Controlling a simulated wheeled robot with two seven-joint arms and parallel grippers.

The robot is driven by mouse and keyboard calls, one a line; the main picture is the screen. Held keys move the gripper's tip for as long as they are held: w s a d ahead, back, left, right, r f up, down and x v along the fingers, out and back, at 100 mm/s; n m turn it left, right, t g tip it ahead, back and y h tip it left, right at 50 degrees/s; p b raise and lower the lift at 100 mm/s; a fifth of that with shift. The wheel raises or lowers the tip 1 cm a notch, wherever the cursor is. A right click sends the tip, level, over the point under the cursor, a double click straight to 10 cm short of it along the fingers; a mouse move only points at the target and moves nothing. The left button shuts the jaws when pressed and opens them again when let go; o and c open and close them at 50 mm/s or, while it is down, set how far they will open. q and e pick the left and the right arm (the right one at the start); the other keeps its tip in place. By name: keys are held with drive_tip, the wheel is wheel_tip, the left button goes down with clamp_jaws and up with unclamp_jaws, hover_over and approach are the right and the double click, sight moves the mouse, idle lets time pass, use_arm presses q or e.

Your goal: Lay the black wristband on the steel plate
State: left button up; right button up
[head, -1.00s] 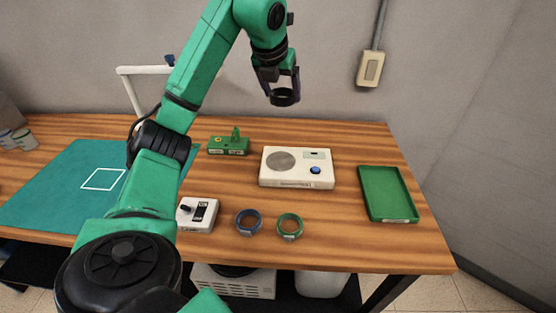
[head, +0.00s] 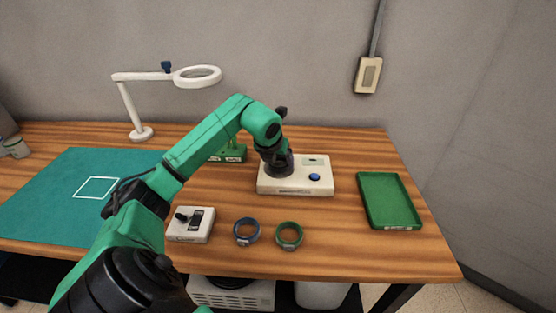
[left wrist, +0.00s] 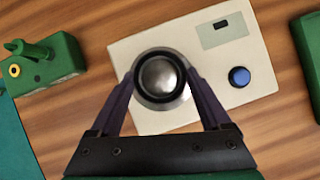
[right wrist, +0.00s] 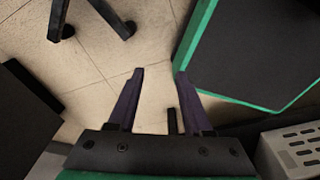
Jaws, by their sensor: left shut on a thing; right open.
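The black wristband (left wrist: 160,100) is a dark ring between the fingertips of my left gripper (left wrist: 161,74), which is shut on it. The round steel plate (left wrist: 160,75) is on top of a white device (head: 300,187). In the left wrist view the plate shows through the ring and around its edge, so the band is over it. I cannot tell whether the band touches it. In the head view my left gripper (head: 277,165) points down and hides most of the plate. My right gripper (right wrist: 159,74) is open and empty, above the floor.
A blue button (head: 314,177) is right of the plate. A green tray (head: 388,201) is at right, a green device (left wrist: 45,62) at left, with a lamp (head: 141,132) behind.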

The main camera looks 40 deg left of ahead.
use_arm(q)
drive_tip(key=shift+f+b, duration=0.25)
drive_tip(key=shift+b, duration=0.05)
drive_tip(key=o, duration=1.2)
drive_tip(key=shift+c, duration=0.2)
drive_tip(key=shift+s+r, duration=0.1)
drive_tip(key=shift+r, duration=0.4)
drive_tip(key=v, duration=1.1)
drive_tip(key=shift+r+b, duration=0.25)
drive_tip(key=shift+b, duration=0.1)
drive_tip(key=shift+s+d, duration=0.1)
drive_tip(key=shift+s, duration=0.05)
